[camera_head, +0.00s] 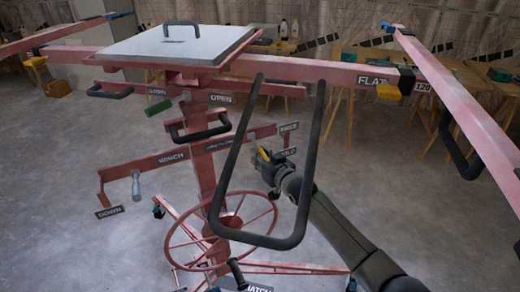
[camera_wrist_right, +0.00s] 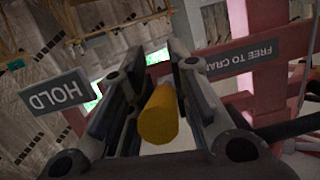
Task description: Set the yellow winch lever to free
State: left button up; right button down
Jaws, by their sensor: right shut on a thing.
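The yellow winch lever (camera_wrist_right: 160,112) lies between the two fingers of my right gripper (camera_wrist_right: 150,90) in the wrist view, and the fingers are closed on it. In the head view a bit of its yellow (camera_head: 263,154) shows at the tip of my right gripper (camera_head: 266,160), beside the lift's red post. A HOLD sign (camera_wrist_right: 58,93) is to the left of the lever in the wrist view. A FREE TO CRANK sign (camera_wrist_right: 238,57) is to its right and partly hidden. My left gripper is not in view.
A large black loop handle (camera_head: 218,195) hangs in front of my right arm. The red handwheel (camera_head: 222,228) is below left. Open floor lies right of my arm.

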jog(key=shift+s+d+r+g+h+p, duration=0.2)
jog(key=shift+r+g+p, duration=0.4)
jog(key=shift+p, duration=0.8)
jog(key=shift+s+a+r+g+h+p, duration=0.1)
jog(key=shift+r+g+h+p, duration=0.35)
jog(key=shift+p, duration=0.9)
jog(key=shift+r+g+p, duration=0.2)
jog(key=shift+g+p, duration=0.25)
jog(key=shift+p, duration=0.05)
jog(key=shift+f, duration=0.1)
jog(key=c, duration=1.3)
grip_release()
jog(key=shift+v, duration=6)
